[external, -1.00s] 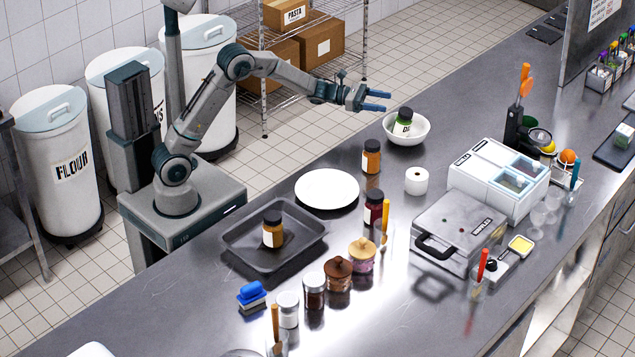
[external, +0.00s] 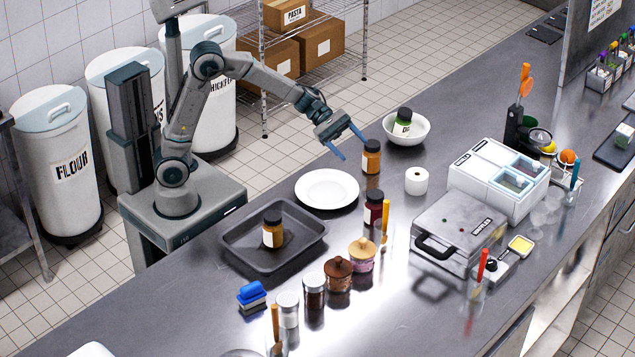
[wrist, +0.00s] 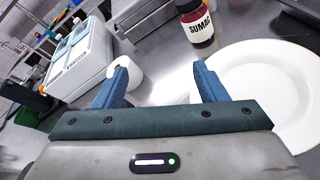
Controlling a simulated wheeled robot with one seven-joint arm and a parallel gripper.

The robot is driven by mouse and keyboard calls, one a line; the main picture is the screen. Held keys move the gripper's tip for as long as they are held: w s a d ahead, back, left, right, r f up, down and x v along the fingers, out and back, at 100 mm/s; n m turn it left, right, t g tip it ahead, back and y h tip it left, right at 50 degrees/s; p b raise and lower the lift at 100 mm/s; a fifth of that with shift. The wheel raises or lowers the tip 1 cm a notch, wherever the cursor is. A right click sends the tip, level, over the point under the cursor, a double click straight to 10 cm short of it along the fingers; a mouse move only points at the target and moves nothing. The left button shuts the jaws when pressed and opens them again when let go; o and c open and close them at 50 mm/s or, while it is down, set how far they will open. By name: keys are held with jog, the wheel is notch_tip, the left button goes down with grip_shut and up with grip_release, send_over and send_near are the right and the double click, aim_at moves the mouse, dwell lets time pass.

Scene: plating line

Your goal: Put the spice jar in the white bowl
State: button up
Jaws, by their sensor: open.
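The white bowl (external: 418,138) stands at the back of the counter. A jar with a dark lid and green contents (external: 403,122) is in it, tilted. An orange-brown spice jar (external: 371,160) stands upright in front of the bowl. A dark red jar (external: 373,209) stands nearer; its label reads SUMAC in the wrist view (wrist: 197,30). Another amber jar (external: 272,230) is in the dark tray. My gripper (external: 348,144) is open and empty, above the counter's far edge, just left of the orange-brown jar. In the wrist view nothing is between the fingers (wrist: 160,76).
A white plate (external: 327,190) lies near my gripper. The dark tray (external: 240,262) is closer. A white roll (external: 416,181), a waffle maker (external: 458,228) and white containers (external: 490,190) stand to the right. Several lidded jars (external: 338,274) line the front.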

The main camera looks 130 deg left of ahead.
jog(key=s+d+f+m+g+h, duration=0.1)
jog(key=d+m, duration=0.3)
jog(key=d, duration=0.4)
jog(key=s+d+f+m+g+h, duration=0.1)
jog(key=d+m+g, duration=0.3)
jog(key=d, duration=0.4)
jog(key=s+d+m+g+h, duration=0.2)
jog(key=d+m, duration=0.3)
jog(key=d, duration=0.4)
jog(key=shift+f, duration=0.4)
jog(key=s+d+f+m+g, duration=0.1)
jog(key=s+d+m, duration=0.1)
jog(key=s, duration=0.1)
jog(key=s+d+m+g+y, duration=0.1)
jog(key=s+d+m, duration=0.2)
jog(key=s+d+f+m+g+y, duration=0.1)
jog(key=s+d+m+g, duration=0.1)
jog(key=d+m, duration=0.1)
jog(key=shift+s+d+f, duration=0.1)
jog(key=shift+s+f, duration=0.25)
jog(key=shift+s, duration=0.05)
jog(key=s+f+m+y, duration=0.1)
jog(key=s+m+y, duration=0.3)
jog(key=s+m, duration=0.3)
jog(key=shift+d+f+m+g, duration=0.25)
jog(key=shift+d+m+g, duration=0.15)
jog(key=shift+m, duration=0.4)
